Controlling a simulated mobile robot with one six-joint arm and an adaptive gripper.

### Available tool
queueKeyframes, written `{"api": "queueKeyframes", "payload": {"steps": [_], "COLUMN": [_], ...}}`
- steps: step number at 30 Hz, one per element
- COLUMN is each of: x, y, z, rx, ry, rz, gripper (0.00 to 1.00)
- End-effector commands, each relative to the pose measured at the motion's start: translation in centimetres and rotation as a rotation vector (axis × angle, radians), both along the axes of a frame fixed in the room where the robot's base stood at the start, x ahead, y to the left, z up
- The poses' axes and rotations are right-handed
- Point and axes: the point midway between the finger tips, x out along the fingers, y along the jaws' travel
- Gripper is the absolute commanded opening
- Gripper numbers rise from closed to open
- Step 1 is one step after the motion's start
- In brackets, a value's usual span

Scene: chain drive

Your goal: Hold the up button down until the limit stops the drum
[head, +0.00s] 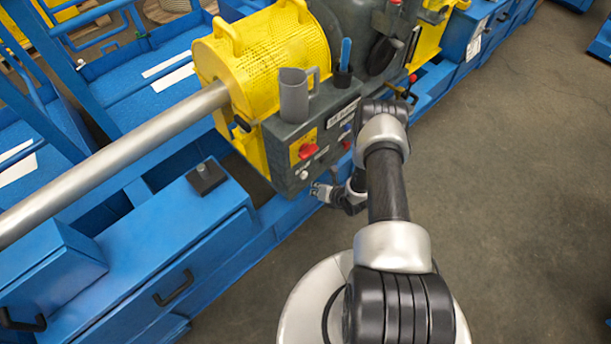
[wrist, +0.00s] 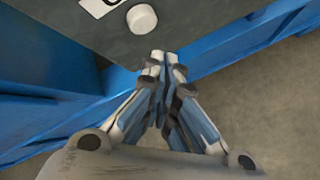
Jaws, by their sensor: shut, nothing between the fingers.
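A dark grey control box (head: 283,140) carries a red knob on a yellow plate (head: 307,150) and a small white round button (head: 304,174) below it. A white button also shows in the wrist view (wrist: 142,18), beside a partly cropped white label. I cannot read which control is the up button. My gripper (head: 318,190) is low in front of the box, partly hidden by my arm. In the wrist view my gripper (wrist: 164,56) is shut and empty, its tips just below the white button and apart from it. The drum cannot be clearly made out.
A yellow perforated guard (head: 262,60) stands behind the box, with a long steel shaft (head: 120,165) running left. A grey jug (head: 294,95) and a blue-handled tool in a cup (head: 345,55) stand on the box. Blue frame (head: 150,255) lies left; open floor (head: 520,170) lies right.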

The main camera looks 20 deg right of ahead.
Motion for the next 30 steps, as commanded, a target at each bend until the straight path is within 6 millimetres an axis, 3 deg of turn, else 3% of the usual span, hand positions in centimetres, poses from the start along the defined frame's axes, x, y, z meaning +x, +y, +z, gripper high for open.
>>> {"api": "queueKeyframes", "payload": {"steps": [9,30], "x": [-2.6,-2.8], "y": [-0.9,-1.0], "z": [0.1,0.0], "rx": [0.001,0.000], "ry": [0.000,0.001], "rz": [-0.001,-0.001], "gripper": [0.00,0.00]}}
